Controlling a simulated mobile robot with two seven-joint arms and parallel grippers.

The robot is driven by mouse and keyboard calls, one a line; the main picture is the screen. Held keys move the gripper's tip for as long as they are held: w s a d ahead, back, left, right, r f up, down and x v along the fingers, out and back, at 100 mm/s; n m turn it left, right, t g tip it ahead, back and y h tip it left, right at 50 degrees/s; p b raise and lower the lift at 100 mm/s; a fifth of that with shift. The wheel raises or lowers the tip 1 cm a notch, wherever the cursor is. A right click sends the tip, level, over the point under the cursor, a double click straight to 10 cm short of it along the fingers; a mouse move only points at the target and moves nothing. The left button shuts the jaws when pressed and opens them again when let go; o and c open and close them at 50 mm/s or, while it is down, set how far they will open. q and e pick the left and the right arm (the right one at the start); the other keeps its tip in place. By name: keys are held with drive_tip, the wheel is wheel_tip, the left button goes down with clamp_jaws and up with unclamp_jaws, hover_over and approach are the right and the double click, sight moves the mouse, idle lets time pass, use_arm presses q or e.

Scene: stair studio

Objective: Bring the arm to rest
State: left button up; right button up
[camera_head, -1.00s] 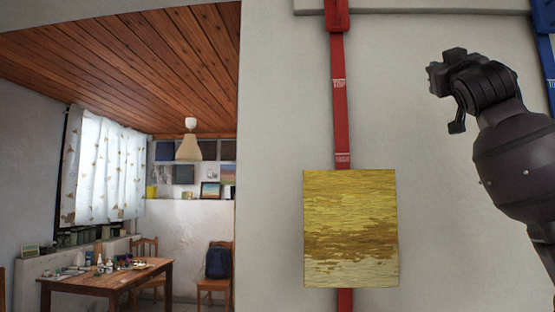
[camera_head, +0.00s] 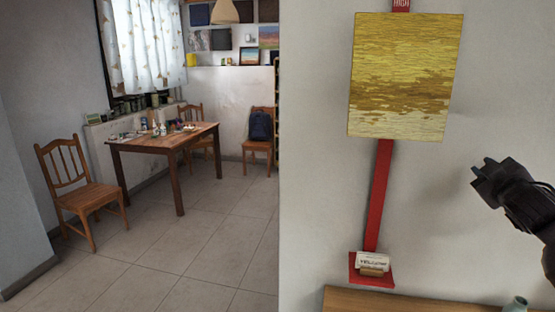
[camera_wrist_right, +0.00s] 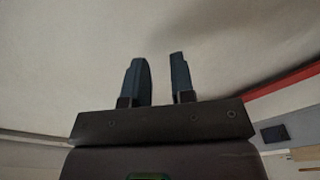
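My right gripper (camera_head: 482,172) is at the right of the head view, in front of the pale wall and to the right of the yellow panel. In the right wrist view its two fingers (camera_wrist_right: 160,80) stand apart with a gap and nothing between them. The fingers show against a plain pale surface. My left gripper is in neither view.
A yellow painted panel (camera_head: 405,75) hangs on a red strap (camera_head: 378,195) over a small red shelf with a card (camera_head: 372,262). A wooden ledge (camera_head: 420,302) lies below. A wooden chair (camera_head: 82,192) and table (camera_head: 165,142) stand left; the tiled floor (camera_head: 190,245) is clear.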

drive_tip(key=s+d+f+n+g, duration=0.1)
drive_tip(key=s+f, duration=0.4)
drive_tip(key=f, duration=0.3)
drive_tip(key=s+f+g+y, duration=0.15)
drive_tip(key=s+f, duration=0.25)
drive_tip(key=f, duration=0.5)
drive_tip(key=s+d+f+n+g, duration=0.1)
drive_tip(key=s+f+g, duration=0.1)
drive_tip(key=s+f, duration=0.45)
drive_tip(key=s+a+f+g+y, duration=0.15)
drive_tip(key=s+f+g, duration=0.25)
drive_tip(key=s+f, duration=1.4)
drive_tip(key=a+f+m+t, duration=0.1)
drive_tip(key=a+f+m, duration=0.3)
drive_tip(key=a, duration=1.6)
drive_tip(key=m, duration=0.4)
drive_tip(key=shift+s+a+t, duration=0.25)
drive_tip(key=shift+s+t, duration=0.1)
drive_tip(key=shift+s, duration=0.05)
drive_tip(key=shift+s, duration=0.1)
